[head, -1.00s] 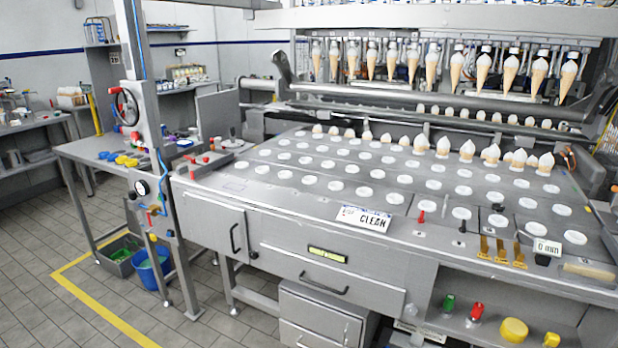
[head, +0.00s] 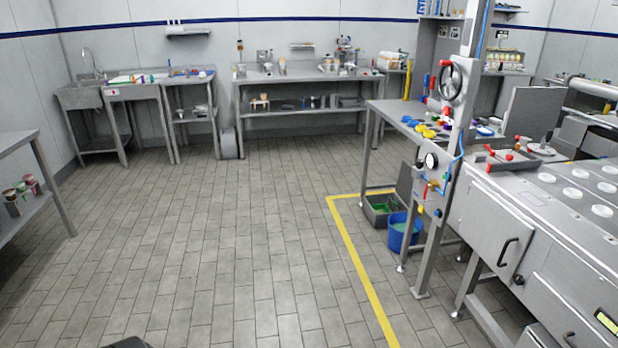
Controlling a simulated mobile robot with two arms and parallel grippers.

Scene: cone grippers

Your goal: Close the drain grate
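No drain grate can be made out for certain. A low grey open box or floor pit (head: 382,212) with green stuff in it lies on the floor under the side table. A grey panel (head: 406,188) stands tilted up behind it, perhaps a raised lid or grate; I cannot tell which. Neither of my grippers is in view. A small dark shape at the bottom edge is too cut off to identify.
A blue bucket (head: 403,232) stands right of the box. A yellow floor line (head: 352,255) runs in front. The steel column (head: 447,170) and the cone machine (head: 530,225) bound the right. Wide tiled floor (head: 220,240) is clear. A side table (head: 410,120) overhangs the box.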

